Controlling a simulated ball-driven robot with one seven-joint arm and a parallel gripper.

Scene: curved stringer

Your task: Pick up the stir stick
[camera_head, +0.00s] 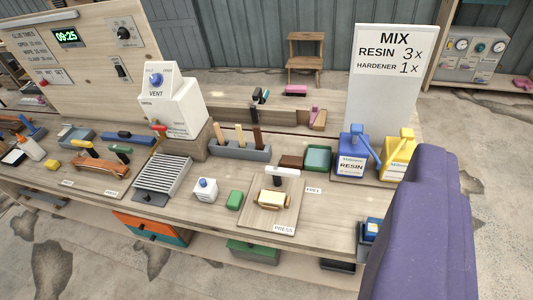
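A large purple body, which looks like part of my arm, fills the lower right. My gripper's fingers do not show, and nothing of mine touches the holder.
A white VENT box (175,108) stands left of the holder. Blue RESIN (351,166) and yellow hardener (396,168) containers stand right.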

